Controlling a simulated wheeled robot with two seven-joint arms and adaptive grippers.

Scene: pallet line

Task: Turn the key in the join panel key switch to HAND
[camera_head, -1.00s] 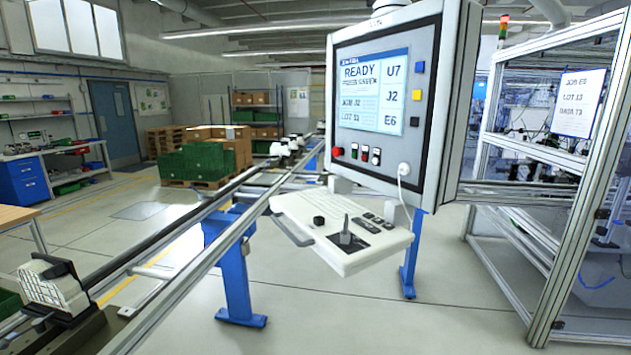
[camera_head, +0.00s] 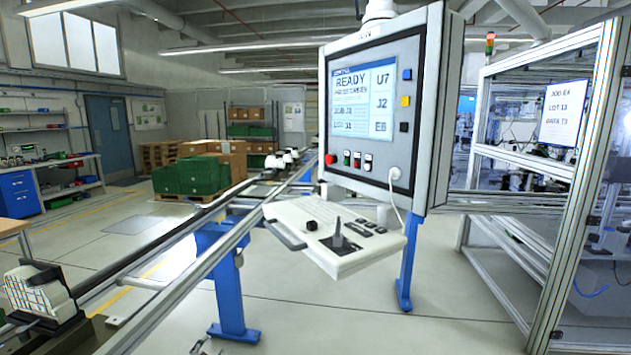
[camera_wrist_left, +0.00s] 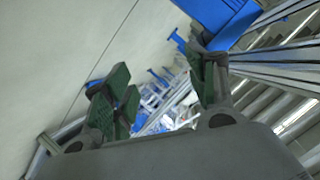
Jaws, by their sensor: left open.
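A grey operator panel (camera_head: 436,110) with a lit screen hangs at the centre right in the head view. A sloping white console (camera_head: 345,265) below carries a black knob (camera_head: 312,225) and a black upright lever (camera_head: 338,232). I cannot make out which control is the key switch, nor a key. My left gripper (camera_wrist_left: 160,86) is open in the left wrist view, with nothing visible between its green-padded fingers. A small part of it may show at the bottom edge of the head view. My right gripper is not in view.
A conveyor rail (camera_head: 190,290) on blue legs (camera_head: 233,300) runs beside the console. A framed machine cell (camera_head: 580,190) stands at the right. A white block in a fixture (camera_head: 40,295) sits at lower left. The floor in front of the console is clear.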

